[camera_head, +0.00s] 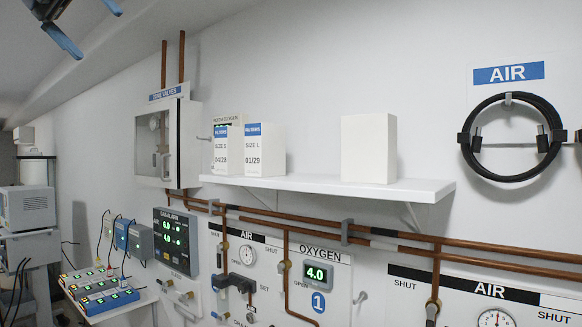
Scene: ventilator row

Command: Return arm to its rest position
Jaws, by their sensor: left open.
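My left gripper (87,24) shows at the top left corner, cut off by the frame edge. Its two blue-tipped fingers are apart, with nothing visible between them. It is in the air, high in the picture and well apart from the wall equipment. Most of the left arm is out of view. My right gripper and arm are not in view.
A white shelf (425,191) holds two filter boxes (264,150) and a plain white box (369,148). Left of it is a zone valve cabinet (150,150). Copper pipes (400,246) and gas panels run below. A coiled black hose (506,178) hangs right. Coloured devices (103,297) stand lower left.

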